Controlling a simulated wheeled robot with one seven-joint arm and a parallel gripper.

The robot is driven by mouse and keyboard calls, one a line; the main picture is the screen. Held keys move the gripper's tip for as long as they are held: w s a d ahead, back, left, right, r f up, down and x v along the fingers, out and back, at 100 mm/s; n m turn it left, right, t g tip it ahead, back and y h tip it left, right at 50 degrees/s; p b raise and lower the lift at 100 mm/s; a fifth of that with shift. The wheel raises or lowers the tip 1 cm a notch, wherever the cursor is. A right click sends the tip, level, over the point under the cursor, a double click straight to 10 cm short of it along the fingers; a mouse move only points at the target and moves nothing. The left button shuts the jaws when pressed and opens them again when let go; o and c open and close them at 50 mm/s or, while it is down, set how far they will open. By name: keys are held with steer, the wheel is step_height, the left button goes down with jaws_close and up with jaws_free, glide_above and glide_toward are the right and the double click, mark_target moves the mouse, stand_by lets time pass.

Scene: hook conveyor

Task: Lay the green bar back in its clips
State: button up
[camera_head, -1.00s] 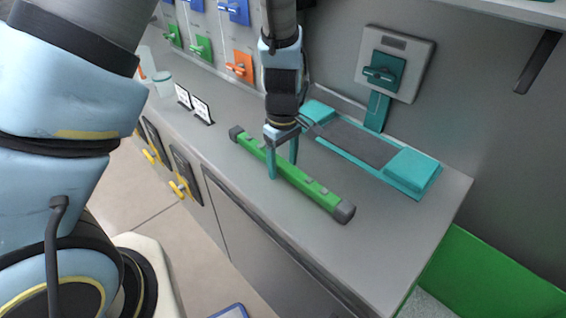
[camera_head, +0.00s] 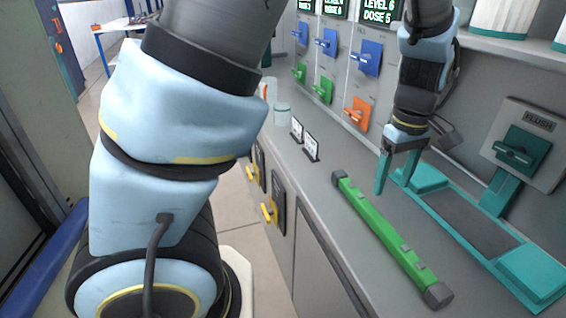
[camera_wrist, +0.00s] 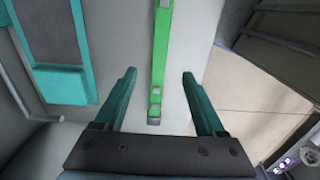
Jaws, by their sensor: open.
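The green bar (camera_head: 383,231) with dark grey end caps lies on the grey counter, running diagonally near its front edge. My gripper (camera_head: 392,187) is open and empty, raised above the counter near the bar's far end. In the wrist view the bar (camera_wrist: 160,48) runs between the two teal fingers (camera_wrist: 158,76) but lies beyond them, apart from both. Small raised pieces sit along the bar's top. I cannot make out clips for the bar in any view.
A teal frame with a dark belt (camera_head: 470,222) lies on the counter right of the bar. A teal-handled flush panel (camera_head: 523,147) is behind it. Two small cards (camera_head: 304,138) stand at the far left. Coloured levers (camera_head: 358,113) line the wall.

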steer(key=w+a+r+m, duration=0.1)
steer(key=w+a+m, duration=0.1)
steer(key=a, duration=1.4)
steer(key=w+a+r+m+t, duration=0.1)
steer(key=w+a, duration=0.3)
steer(key=a, duration=1.3)
steer(key=shift+w+m+t, duration=0.3)
steer(key=shift+w+m, duration=0.1)
steer(key=shift+m, duration=0.2)
steer(key=shift+a, duration=0.1)
